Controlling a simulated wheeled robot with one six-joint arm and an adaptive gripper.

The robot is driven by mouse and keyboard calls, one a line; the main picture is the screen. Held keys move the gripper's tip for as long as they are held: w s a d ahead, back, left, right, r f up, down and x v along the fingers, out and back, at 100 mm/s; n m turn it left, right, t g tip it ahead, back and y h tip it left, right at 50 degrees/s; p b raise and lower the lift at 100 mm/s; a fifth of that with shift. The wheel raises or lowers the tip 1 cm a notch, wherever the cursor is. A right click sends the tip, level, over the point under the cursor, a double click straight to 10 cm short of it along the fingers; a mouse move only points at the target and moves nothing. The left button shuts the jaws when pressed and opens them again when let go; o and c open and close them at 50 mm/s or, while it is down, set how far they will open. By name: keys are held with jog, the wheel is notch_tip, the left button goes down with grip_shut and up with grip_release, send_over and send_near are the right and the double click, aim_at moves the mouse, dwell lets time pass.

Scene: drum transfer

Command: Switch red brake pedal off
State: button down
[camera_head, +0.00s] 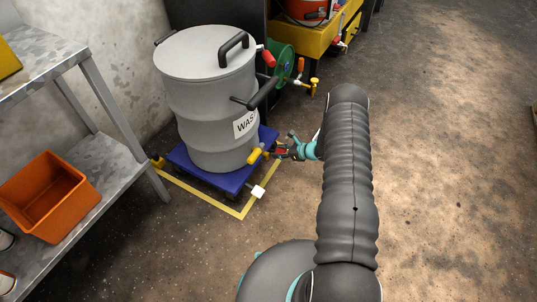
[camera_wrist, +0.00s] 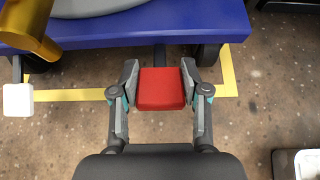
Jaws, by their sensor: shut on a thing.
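The red brake pedal (camera_wrist: 161,88) is a small red block at the edge of the blue wheeled platform (camera_wrist: 150,27). In the wrist view my gripper (camera_wrist: 160,85) has one finger on each side of the pedal and is shut on it. In the head view my gripper (camera_head: 286,152) reaches the right side of the platform (camera_head: 190,164), and the pedal (camera_head: 281,152) shows only as a small red patch there. A grey drum (camera_head: 208,100) labelled as waste stands on the platform.
A white pedal (camera_wrist: 18,100) sticks out near the yellow tap (camera_wrist: 28,25). Yellow floor tape (camera_head: 200,199) surrounds the platform. A metal shelf with an orange bin (camera_head: 45,195) stands at left. A yellow stand (camera_head: 315,35) is at the back.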

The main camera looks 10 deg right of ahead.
dwell(0.4)
jog(key=c, duration=0.6)
grip_release()
jog(key=shift+o, duration=0.2)
jog(key=v, duration=1.2)
jog(key=shift+w, duration=0.1)
